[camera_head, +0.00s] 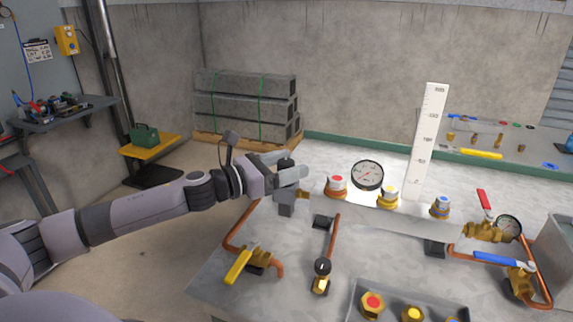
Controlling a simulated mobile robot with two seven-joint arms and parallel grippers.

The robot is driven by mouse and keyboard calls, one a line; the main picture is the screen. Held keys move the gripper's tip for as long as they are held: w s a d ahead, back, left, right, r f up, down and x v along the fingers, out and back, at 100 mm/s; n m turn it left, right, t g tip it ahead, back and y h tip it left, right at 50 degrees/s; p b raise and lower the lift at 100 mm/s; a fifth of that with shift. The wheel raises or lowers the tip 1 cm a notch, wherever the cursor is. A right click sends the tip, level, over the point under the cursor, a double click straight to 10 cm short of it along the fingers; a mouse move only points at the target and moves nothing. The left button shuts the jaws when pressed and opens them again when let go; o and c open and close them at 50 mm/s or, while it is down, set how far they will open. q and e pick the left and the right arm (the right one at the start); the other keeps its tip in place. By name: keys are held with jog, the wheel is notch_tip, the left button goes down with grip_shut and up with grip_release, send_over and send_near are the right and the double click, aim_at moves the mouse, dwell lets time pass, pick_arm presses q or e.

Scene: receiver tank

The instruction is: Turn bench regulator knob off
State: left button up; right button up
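My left gripper (287,183) is at the left end of the pale manifold block (400,213) on the grey bench (225,278). Its fingers overlap in this view, and I cannot tell how far apart they are or whether they touch anything. A brass fitting (303,195) shows just right of the fingers; what lies behind them is hidden. No part is clearly marked as the regulator knob. A small black round part (322,267) tops a brass fitting in front of the manifold. A round dial gauge (367,175) stands above the manifold. My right gripper is out of view.
Red-topped (337,185), yellow-topped (388,196) and blue-topped (440,207) fittings line the manifold. A yellow-handled valve (240,264) stands front left. Red-lever (484,200) and blue-lever (497,259) valves stand right. A tray (357,291) with brass fittings lies in front.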

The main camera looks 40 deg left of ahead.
pick_arm(q)
jog(key=c, duration=0.9)
jog(key=shift+d+r+n+t+y+p, duration=0.15)
jog(key=shift+n+t+y+p, duration=0.25)
jog(key=shift+n+y+p, duration=0.45)
jog(key=shift+r+n+y+p, duration=0.1)
jog(key=shift+n+y+p, duration=0.5)
jog(key=shift+y, duration=0.65)
jog(key=n+y+p, duration=0.2)
jog(key=y, duration=0.1)
jog(key=n+y+p, duration=0.2)
jog(key=y, duration=0.2)
jog(key=shift+n+p, duration=0.25)
jog(key=shift+p, duration=0.15)
jog(key=n+y+p, duration=0.1)
jog(key=n+y, duration=0.1)
jog(key=y, duration=0.1)
jog(key=shift+g+y+p, duration=0.3)
jog(key=shift+g+y, duration=0.1)
jog(key=shift+f+n+g+y+p, duration=0.1)
jog(key=shift+n+g+y+p, duration=0.1)
jog(key=shift+n+g+y, duration=0.35)
jog(key=shift+f+n+g+y+p, duration=0.15)
jog(key=shift+n+g+y, duration=0.1)
jog(key=shift+n+y, duration=0.6)
jog(key=shift+a+y, duration=0.2)
jog(key=shift+y, duration=0.1)
